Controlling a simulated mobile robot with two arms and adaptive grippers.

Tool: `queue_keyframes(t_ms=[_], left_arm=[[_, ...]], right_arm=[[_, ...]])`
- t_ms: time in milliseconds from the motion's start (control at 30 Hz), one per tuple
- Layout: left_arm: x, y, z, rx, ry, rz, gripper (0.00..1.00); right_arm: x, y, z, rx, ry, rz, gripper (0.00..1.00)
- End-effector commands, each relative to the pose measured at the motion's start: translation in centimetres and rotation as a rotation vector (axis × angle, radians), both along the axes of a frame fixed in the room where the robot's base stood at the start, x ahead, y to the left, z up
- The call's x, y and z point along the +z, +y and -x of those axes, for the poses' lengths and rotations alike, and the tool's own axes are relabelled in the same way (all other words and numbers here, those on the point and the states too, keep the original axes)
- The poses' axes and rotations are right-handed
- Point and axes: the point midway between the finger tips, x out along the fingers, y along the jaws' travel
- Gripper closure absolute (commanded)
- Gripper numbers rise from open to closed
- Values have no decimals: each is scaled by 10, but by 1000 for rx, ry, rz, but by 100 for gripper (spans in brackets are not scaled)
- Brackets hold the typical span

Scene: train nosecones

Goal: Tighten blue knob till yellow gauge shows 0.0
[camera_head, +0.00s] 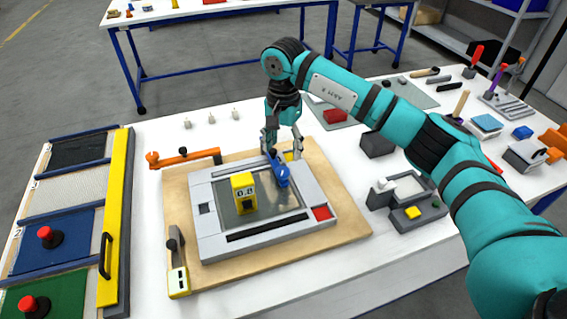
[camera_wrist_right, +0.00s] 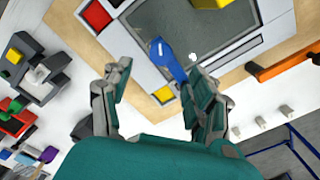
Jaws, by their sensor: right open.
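The blue knob (camera_head: 280,172) is a long blue handle standing on the grey framed fixture (camera_head: 213,238). The yellow gauge (camera_head: 237,183) stands left of it on the dark plate; its small digits are too unclear to read surely. My right gripper (camera_head: 283,148) points down, open, just above and behind the knob. In the right wrist view the knob (camera_wrist_right: 168,60) shows beyond the gap between the open fingers (camera_wrist_right: 158,88), its near end close to the right-hand finger and partly hidden by it. I cannot tell whether they touch. My left gripper is not in view.
The fixture sits on a wooden board (camera_head: 340,212) on a white table. An orange-handled clamp (camera_head: 185,158) lies behind left, another clamp (camera_head: 177,265) front left. Grey blocks (camera_head: 405,195) stand right. A yellow-edged panel with red buttons (camera_head: 117,220) lies far left.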

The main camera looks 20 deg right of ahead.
Motion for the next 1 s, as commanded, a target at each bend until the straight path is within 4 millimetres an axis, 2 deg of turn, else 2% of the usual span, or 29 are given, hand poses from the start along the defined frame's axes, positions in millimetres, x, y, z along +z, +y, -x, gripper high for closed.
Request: queue_keyframes(t_ms=[200, 400, 567, 800, 1000], left_arm=[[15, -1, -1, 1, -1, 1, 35], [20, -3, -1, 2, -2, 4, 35], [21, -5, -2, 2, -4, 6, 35], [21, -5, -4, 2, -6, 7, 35], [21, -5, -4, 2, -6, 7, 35]], right_arm=[[-43, 0, 1, 0, 4, 0, 41], [-68, 1, 0, 0, 1, -1, 41], [-76, 1, 0, 0, 0, -1, 41], [-77, 1, 0, 0, 0, -1, 41], [-77, 1, 0, 0, 0, -1, 67]])
